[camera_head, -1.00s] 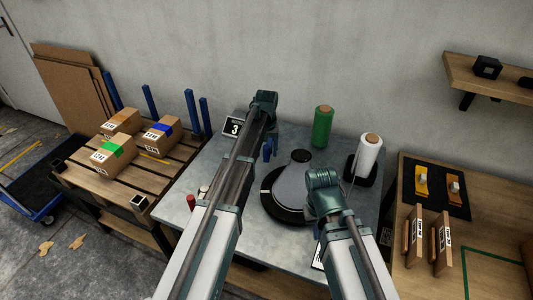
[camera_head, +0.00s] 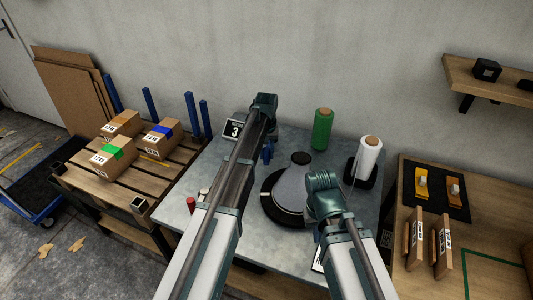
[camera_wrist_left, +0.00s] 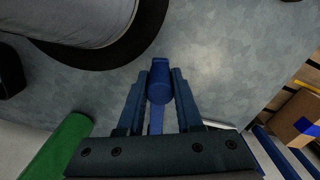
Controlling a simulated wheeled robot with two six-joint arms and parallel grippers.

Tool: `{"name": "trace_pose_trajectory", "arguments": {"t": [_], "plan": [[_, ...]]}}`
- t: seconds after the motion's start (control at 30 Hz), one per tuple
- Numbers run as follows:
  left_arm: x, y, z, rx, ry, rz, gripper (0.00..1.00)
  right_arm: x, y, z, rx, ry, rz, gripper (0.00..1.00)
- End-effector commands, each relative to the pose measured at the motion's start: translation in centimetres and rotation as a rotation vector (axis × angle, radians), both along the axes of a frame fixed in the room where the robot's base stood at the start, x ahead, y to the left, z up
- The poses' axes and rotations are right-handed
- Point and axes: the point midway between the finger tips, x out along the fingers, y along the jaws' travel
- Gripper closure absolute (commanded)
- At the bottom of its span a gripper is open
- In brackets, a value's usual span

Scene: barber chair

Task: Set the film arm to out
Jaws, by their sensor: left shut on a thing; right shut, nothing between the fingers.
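My left gripper (camera_wrist_left: 159,84) is shut on a blue knobbed lever (camera_wrist_left: 159,66) in the left wrist view. In the head view the same gripper (camera_head: 267,152) shows as small blue fingers below my left wrist, over the grey table. I cannot tell whether this lever is the film arm. A grey turntable with a black rim (camera_head: 263,196) stands to the right of the left gripper. A white film roll (camera_head: 368,157) stands on a black base at the right. My right arm reaches in over the turntable's right side; its fingers are hidden beneath it.
A green roll (camera_head: 322,128) stands at the table's back. A sign marked 3 (camera_head: 234,129) stands back left. A red button (camera_head: 191,204) is at the left edge. A pallet with boxes (camera_head: 114,152) is left; a wooden bench (camera_head: 408,170) is right.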

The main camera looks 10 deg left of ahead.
Motion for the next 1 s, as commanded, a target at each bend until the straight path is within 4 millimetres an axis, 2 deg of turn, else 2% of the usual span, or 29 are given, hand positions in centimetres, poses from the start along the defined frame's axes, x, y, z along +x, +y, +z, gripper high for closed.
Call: {"name": "trace_pose_trajectory", "arguments": {"t": [0.77, 1.0], "plan": [[0.0, 0.1, 0.0, 0.000, 0.000, -0.002, 1.00, 0.0, 0.0, 0.0, 0.000, 0.000, 0.000, 1.00], [0.0, 1.7, 0.0, 0.000, 0.000, -0.070, 1.00, 0.0, 0.0, 0.0, 0.000, 0.000, 0.000, 1.00]]}}
